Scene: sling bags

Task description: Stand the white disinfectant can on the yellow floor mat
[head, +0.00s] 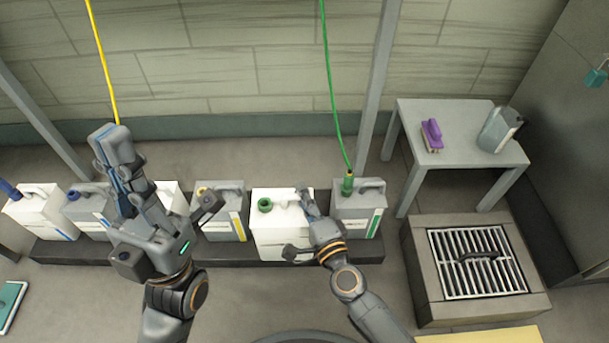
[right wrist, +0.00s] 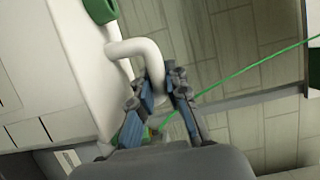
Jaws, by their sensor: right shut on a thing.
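The white can with a green cap (head: 268,238) is in the row of cans, in front of the wall. In the right wrist view its white side (right wrist: 75,60) and curved handle (right wrist: 130,48) fill the left part. My right gripper (head: 306,203) is shut on this handle, with its fingers (right wrist: 163,98) on either side of it. I cannot tell whether the can's base touches the dark plinth. The yellow floor mat (head: 480,336) shows only as a strip at the bottom right. My left gripper (head: 165,170) is open and empty, above the cans on the left.
A grey can with a green stripe (head: 347,222) stands close right, under a green hose (head: 332,100). A grey can with a yellow stripe (head: 222,226) stands close left. The plinth (head: 60,252) bears several cans. A grated block (head: 420,285) and grey table (head: 465,148) are right.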

